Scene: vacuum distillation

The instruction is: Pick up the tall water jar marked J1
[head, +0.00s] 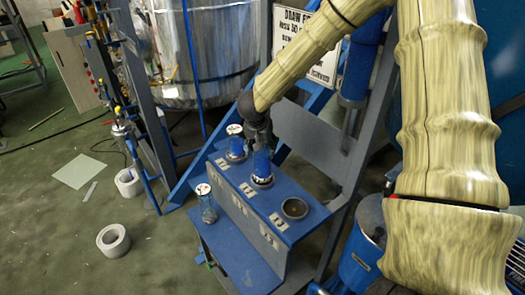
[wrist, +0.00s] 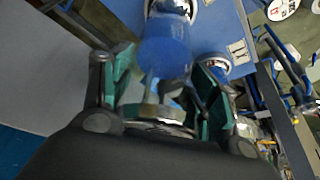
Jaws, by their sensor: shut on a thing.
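A tall jar with blue contents (head: 262,164) stands upright at the middle ring of a blue stand. My gripper (head: 258,138) is over its top from above.
A second blue jar (head: 236,146) with a white marked lid stands close behind, to the left. A clearer jar (head: 208,208) stands at the stand's left side. The front ring (head: 294,208) holds no tall jar.

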